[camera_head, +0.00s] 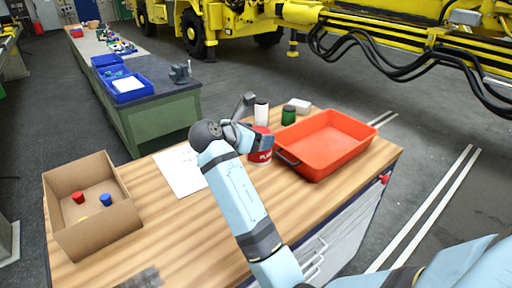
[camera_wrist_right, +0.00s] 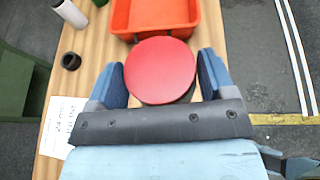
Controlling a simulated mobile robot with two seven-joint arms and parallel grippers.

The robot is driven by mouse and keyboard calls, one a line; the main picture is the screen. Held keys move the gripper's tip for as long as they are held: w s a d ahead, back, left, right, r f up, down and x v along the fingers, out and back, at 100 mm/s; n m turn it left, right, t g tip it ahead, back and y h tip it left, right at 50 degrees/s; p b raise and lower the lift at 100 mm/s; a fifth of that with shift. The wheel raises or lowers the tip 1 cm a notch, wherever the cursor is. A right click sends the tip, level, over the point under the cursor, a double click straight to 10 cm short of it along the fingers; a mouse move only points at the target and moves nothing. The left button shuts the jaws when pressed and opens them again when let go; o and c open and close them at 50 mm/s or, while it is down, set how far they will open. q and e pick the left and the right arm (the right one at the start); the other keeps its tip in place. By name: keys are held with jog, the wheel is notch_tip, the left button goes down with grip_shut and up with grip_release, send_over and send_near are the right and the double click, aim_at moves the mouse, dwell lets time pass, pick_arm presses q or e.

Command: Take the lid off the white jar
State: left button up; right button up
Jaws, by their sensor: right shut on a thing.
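The white jar (camera_head: 261,112) stands upright at the back of the wooden table, with a dark top. In the right wrist view a white cylinder (camera_wrist_right: 70,13) at the upper left looks like the same jar. My right gripper (camera_wrist_right: 162,80) is shut on a red can (camera_wrist_right: 160,68), its fingers on either side of the round red top. The can also shows in the head view (camera_head: 263,156), partly hidden by my arm, with white lettering on its side. My right gripper is apart from the white jar. My left gripper is in neither view.
An orange tray (camera_head: 345,138) lies right of the can. A green jar (camera_head: 288,117) and a white box (camera_head: 299,105) stand behind. A small black round object (camera_wrist_right: 70,61) is left of my gripper. Paper (camera_head: 181,171) and a cardboard box (camera_head: 92,235) lie left.

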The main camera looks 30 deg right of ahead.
aim_at(248, 161)
jog(key=shift+o, duration=0.8)
jog(key=shift+r, duration=0.1)
jog(key=c, duration=0.5)
